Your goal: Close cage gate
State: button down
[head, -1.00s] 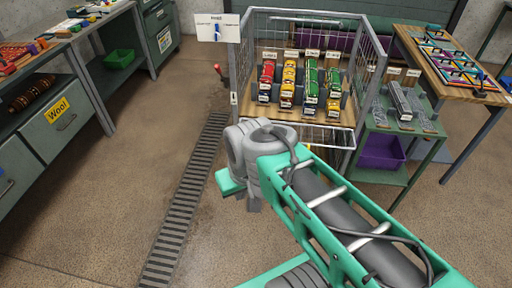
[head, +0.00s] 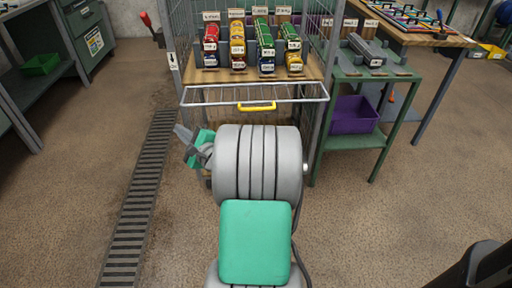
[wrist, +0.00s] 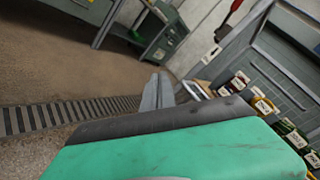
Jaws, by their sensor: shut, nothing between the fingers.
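The cage (head: 172,75) stands ahead of me with its front open. Its wire gate (head: 210,96), with a yellow handle (head: 257,106), is folded down and sticks out toward me below the shelf. My gripper (head: 181,133) is shut and empty, left of my wrist and below the gate's left end, apart from the handle. In the wrist view my gripper's grey fingers (wrist: 158,92) are together, with bottles and the cage to their right. My arm hides the floor under the gate.
A green side table (head: 378,70) with a purple bin (head: 355,114) stands right of the cage. A wooden table (head: 400,35) is behind it. A green cabinet (head: 85,30) stands at the left. A floor grate (head: 140,200) runs along open floor on the left.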

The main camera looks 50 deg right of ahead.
jog(key=s+d+f+m+g+h+b, duration=0.25)
jog(key=s+d+f+m+h, duration=0.3)
jog(key=s+d+m, duration=0.3)
jog(key=s+d+f+m+g+h+b, duration=0.1)
jog(key=s+d+f+m+h+b, duration=0.25)
jog(key=s+d+m+h, duration=0.5)
jog(key=w+d+r+m+y+p, duration=0.1)
jog(key=w+d+r+p, duration=0.3)
jog(key=w+d+r, duration=0.1)
jog(key=shift+w+d+r+m+p, duration=0.2)
jog(key=shift+w+d+m+p, duration=0.15)
jog(key=shift+w+d, duration=0.2)
jog(key=shift+r+p, duration=0.15)
jog(key=shift+p, duration=0.15)
